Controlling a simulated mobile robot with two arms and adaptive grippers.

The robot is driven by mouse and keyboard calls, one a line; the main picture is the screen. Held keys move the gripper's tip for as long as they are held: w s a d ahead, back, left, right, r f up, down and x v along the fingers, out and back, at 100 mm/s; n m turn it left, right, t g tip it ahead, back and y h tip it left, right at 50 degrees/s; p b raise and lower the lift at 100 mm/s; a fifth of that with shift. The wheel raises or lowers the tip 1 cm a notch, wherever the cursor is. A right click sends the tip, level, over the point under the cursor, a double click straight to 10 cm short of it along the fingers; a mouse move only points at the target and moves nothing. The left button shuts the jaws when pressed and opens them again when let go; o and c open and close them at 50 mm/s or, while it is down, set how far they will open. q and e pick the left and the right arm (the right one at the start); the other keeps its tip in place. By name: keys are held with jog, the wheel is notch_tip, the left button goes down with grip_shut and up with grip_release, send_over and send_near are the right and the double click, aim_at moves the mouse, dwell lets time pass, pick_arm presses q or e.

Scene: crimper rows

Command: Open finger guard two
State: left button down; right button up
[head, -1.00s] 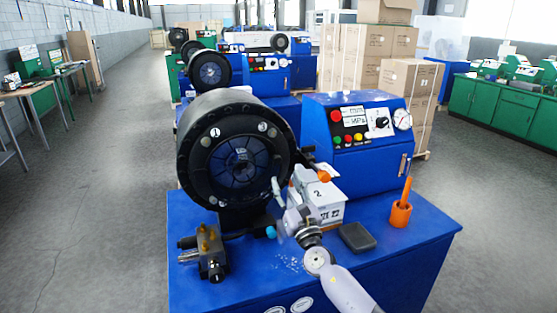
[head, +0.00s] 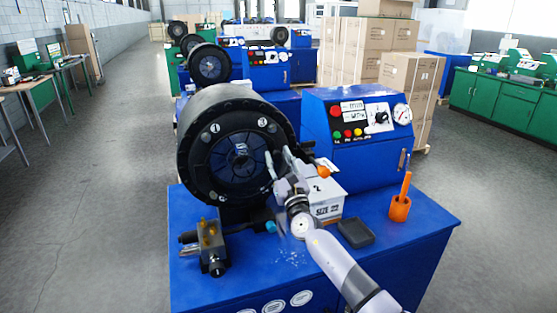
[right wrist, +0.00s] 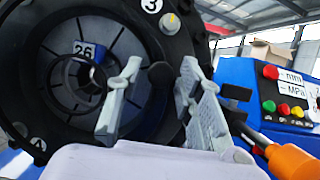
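The nearest crimper head (head: 226,112) is a big black ring with a dark round opening and white number marks on its face. I cannot pick out a separate finger guard with certainty. A white box (head: 328,211) marked 2 stands to its right. My right gripper (head: 279,160) is in front of the right side of the ring. The ring face and a die marked 26 (right wrist: 86,50) show behind the left finger. My left gripper is not in view.
An orange knob (head: 324,172) on a rod is close right of my gripper; it looks large in the wrist view (right wrist: 292,162). A blue control box (head: 358,155), an orange cup (head: 400,208), a dark block (head: 356,233) and a valve fitting (head: 211,246) are on the blue bench.

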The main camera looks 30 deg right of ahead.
grip_shut()
dwell(0.6)
